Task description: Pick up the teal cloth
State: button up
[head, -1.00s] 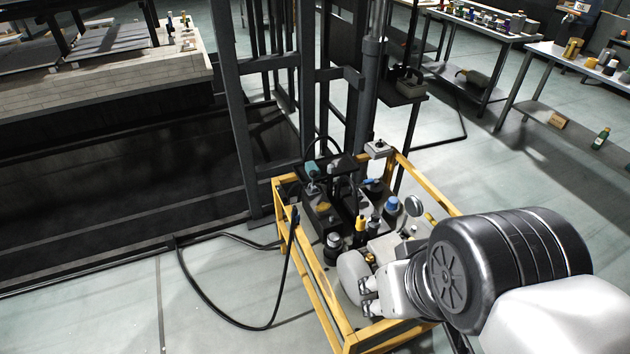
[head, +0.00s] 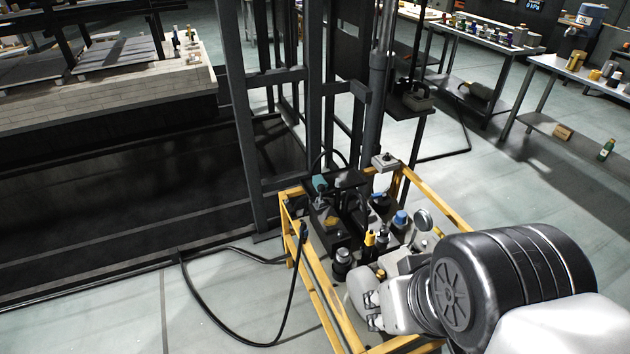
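A small teal object (head: 319,184) sits at the back left of the yellow-framed equipment stand in the head view. It is too small for me to tell whether it is the cloth or a machine part. My gripper (head: 373,309) is over the near part of the stand, closer to the camera than the teal object and apart from it. It is small and partly hidden by my own arm, so I cannot tell whether its fingers are open or shut.
The yellow-framed stand (head: 318,292) is crowded with dark fittings, a yellow-topped part (head: 370,239), a blue-capped part (head: 401,218) and a gauge (head: 422,219). A black hose (head: 215,316) loops on the floor. Dark uprights (head: 240,120) rise behind. Benches (head: 560,72) stand at right.

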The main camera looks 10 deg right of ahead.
aim_at(316, 180)
jog(key=i+j, duration=0.2)
jog(key=i+j+z, duration=0.15)
jog(key=j, duration=0.3)
jog(key=i+j, duration=0.2)
jog(key=i+j+z, duration=0.1)
jog(key=j, duration=0.35)
jog(key=i+j+z, duration=0.1)
jog(key=i+j, duration=0.3)
jog(key=j, duration=0.35)
jog(key=i+j+z, duration=0.1)
jog(key=j, duration=0.25)
jog(key=i+z, duration=0.15)
jog(key=i, duration=0.35)
jog(key=i+j+z, duration=0.1)
jog(key=i, duration=0.35)
jog(key=i+j+z, duration=0.15)
jog(key=i, duration=0.3)
jog(key=j, duration=0.1)
